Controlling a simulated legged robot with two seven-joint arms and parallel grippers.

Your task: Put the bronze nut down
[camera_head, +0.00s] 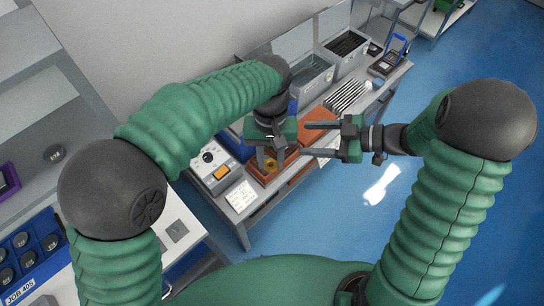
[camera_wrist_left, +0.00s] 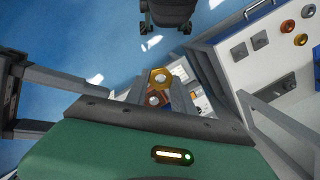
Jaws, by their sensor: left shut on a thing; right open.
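My left gripper (camera_head: 270,160) points down over an orange-brown tray (camera_head: 262,178) on the bench. It is shut on the bronze nut, a small gold-coloured ring (camera_head: 270,166) between its fingertips. In the left wrist view the nut (camera_wrist_left: 160,77) shows a hexagonal outline at the finger ends, with a brown part (camera_wrist_left: 157,99) close by. I cannot tell whether the nut touches the tray. My right gripper (camera_head: 318,139) is open and empty, pointing left, just right of my left gripper.
A grey tester box (camera_head: 213,171) with a dial and orange button stands left of the tray, beside a white card (camera_head: 241,196). An orange-brown block (camera_head: 320,115) lies behind my right gripper. Grey bins (camera_head: 347,47) stand farther back. Blue floor (camera_head: 335,205) is open at right.

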